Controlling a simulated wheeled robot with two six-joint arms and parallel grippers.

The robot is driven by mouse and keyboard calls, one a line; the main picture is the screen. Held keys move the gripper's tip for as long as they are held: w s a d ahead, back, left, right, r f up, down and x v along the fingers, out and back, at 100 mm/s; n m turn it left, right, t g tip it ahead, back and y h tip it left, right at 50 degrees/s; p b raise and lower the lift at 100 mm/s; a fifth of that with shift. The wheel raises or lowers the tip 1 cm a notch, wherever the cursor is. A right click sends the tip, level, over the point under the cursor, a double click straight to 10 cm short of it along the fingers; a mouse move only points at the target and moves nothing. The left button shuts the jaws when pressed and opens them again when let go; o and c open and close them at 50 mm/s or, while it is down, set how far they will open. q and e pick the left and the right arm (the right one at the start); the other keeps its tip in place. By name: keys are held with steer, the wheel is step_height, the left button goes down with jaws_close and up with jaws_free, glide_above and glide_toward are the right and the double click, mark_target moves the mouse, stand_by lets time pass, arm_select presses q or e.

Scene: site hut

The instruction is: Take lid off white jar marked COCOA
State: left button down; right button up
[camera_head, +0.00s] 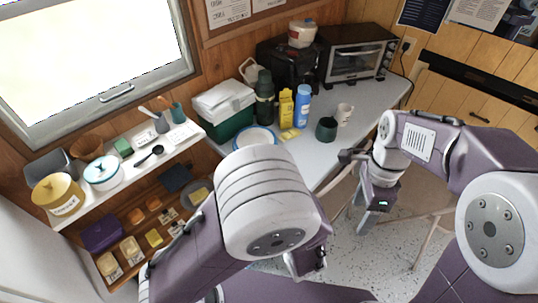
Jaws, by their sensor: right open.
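My right gripper (374,214) is open and empty, pointing down over the floor in front of the table, far to the right of the shelf jar. My left arm (265,205) fills the lower middle, and its fingertips are hidden. No gripper touches a jar.
The grey table (365,115) holds a toaster oven (357,55), a green box (226,112), bottles and mugs. A window is above the shelf.

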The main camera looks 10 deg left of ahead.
steer(key=w+a+r+m, duration=0.5)
steer(key=a+r+m, duration=0.1)
steer(key=a+r, duration=0.35)
steer(key=s+a+r+n, duration=0.1)
steer(key=a, duration=0.3)
steer(key=s+a+r+n, duration=0.1)
steer(key=a, duration=0.4)
steer(key=a+r+n+t, duration=0.1)
steer(key=a, duration=0.3)
steer(key=shift+s+a+r, duration=0.3)
steer(key=shift+s+r, duration=0.05)
steer(key=shift+s, duration=0.05)
step_height(320, 180, down, 8)
steer(key=shift+d, duration=0.1)
